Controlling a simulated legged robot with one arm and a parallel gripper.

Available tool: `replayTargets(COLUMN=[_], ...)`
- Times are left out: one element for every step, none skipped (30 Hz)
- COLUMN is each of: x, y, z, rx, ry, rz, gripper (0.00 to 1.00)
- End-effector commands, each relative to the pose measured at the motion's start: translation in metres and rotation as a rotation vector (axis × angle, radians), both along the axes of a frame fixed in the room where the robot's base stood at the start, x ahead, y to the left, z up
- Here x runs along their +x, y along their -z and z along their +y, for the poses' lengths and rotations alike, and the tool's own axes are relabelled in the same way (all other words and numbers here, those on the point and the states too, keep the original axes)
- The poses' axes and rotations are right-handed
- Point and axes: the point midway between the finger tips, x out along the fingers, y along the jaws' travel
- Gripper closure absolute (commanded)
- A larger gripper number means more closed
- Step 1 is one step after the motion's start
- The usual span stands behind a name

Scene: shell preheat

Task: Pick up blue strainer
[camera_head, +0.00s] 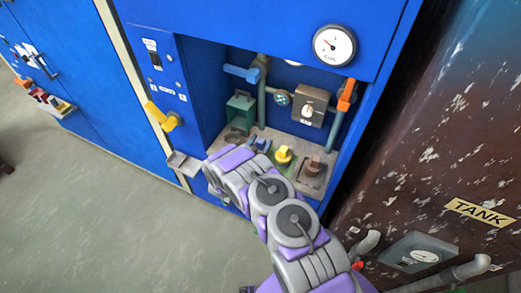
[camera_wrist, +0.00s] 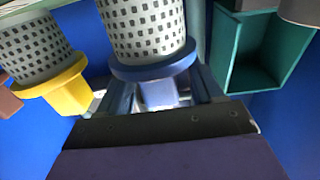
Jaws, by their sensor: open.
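The blue strainer (camera_wrist: 150,70) is close in front of my gripper (camera_wrist: 160,98) in the wrist view. It has a grey perforated mesh body, a blue flange and a blue handle end. My gripper is open, with one finger on each side of the handle. I cannot tell whether the fingers touch it. In the head view, my arm covers much of this spot at the left of the cabinet shelf.
A yellow strainer (camera_wrist: 62,88) stands beside it and also shows on the shelf in the head view (camera_head: 283,155). A brown-topped fitting (camera_head: 315,166) is further right. A teal open box (camera_wrist: 258,55) is close on the other side. Cabinet walls and pipes enclose the shelf.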

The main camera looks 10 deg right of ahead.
Motion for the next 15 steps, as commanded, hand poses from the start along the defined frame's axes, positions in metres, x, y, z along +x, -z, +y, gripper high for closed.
replayTargets(x=[-0.0001,-0.0001,-0.0003,-0.0003,-0.0002,-0.0004,-0.0004,-0.0004,-0.0004,-0.0004,-0.0004,-0.0004,-0.0004,-0.0004,-0.0004], y=[-0.0001,-0.0001,0.0000,0.0000,0.0000,0.0001,0.0001,0.0001,0.0002,0.0002,0.0002,0.0002,0.0001,0.0001,0.0002], z=[0.0003,0.0005,0.0005,0.0005,0.0005,0.0005,0.0005,0.0005,0.0004,0.0004,0.0004,0.0004,0.0005,0.0005,0.0004], rx=[0.000,0.000,0.000,0.000,0.001,0.001,0.001,0.001,0.001,0.001,0.001,0.001,0.001,0.001,0.001], ry=[0.000,0.000,0.000,0.000,0.000,0.000,0.000,0.000,0.000,0.000,0.000,0.000,0.000,0.000,0.000], rz=[0.000,0.000,0.000,0.000,0.001,0.001,0.001,0.001,0.001,0.001,0.001,0.001,0.001,0.001,0.001], gripper=[0.34,0.34,0.36,0.39,0.42,0.46,0.48,0.51,0.55,0.58,0.61,0.65,0.68,0.70,0.74])
